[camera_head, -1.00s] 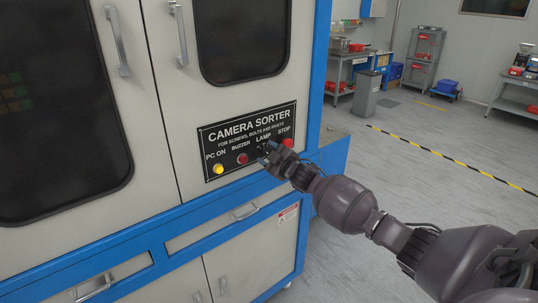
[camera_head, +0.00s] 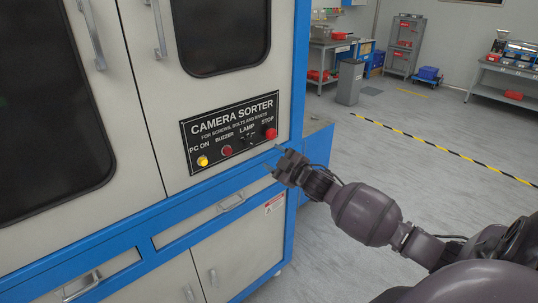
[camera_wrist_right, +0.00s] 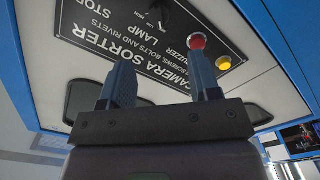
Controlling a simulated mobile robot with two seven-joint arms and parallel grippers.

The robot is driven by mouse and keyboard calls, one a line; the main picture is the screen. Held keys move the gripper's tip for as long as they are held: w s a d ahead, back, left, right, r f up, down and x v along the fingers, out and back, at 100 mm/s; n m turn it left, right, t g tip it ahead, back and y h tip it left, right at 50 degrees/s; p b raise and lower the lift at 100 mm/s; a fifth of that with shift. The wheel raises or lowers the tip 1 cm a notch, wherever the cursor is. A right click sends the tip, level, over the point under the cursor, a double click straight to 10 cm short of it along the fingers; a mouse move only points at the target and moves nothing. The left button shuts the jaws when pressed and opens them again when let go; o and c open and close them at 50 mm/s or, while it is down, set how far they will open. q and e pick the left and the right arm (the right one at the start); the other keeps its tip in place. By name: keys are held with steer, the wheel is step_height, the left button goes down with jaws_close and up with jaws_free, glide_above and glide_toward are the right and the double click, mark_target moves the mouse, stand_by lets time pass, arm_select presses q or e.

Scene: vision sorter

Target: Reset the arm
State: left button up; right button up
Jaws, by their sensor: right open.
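My right gripper (camera_head: 275,160) is open and empty in the head view, in front of the camera sorter's black control panel (camera_head: 222,112), just below its lower right part. The panel carries a lit yellow PC ON button (camera_head: 203,161), a red BUZZER button (camera_head: 227,150), a LAMP switch and a red STOP button (camera_head: 270,133). In the right wrist view the two fingers (camera_wrist_right: 163,85) stand apart with the panel (camera_wrist_right: 150,40) upside down beyond them. The red button (camera_wrist_right: 197,41) and yellow button (camera_wrist_right: 223,63) show there too. My left gripper is not in view.
The sorter cabinet (camera_head: 165,228) with blue frame and door handles fills the left. Open grey floor (camera_head: 400,150) with a yellow-black stripe lies to the right. A grey bin (camera_head: 349,82), a shelf rack (camera_head: 403,45) and workbenches stand at the back.

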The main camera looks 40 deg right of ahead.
steer(key=shift+s+d+f, duration=0.1)
steer(key=shift+s, duration=0.05)
stand_by(0.6)
steer(key=s+a+f+m+g, duration=0.2)
steer(key=s+a+f+m, duration=0.1)
steer(key=s+a+f, duration=0.2)
steer(key=s+a+f+m+g+h, duration=0.1)
steer(key=s+a+f+m+g, duration=0.1)
steer(key=s+a+f, duration=0.4)
steer(key=s+a+f+m+g, duration=0.2)
steer(key=s+a+f+m, duration=0.2)
steer(key=s+f, duration=0.7)
steer(key=s+a, duration=0.2)
steer(key=s, duration=0.4)
steer(key=shift+s+f, duration=0.25)
steer(key=shift+f, duration=0.05)
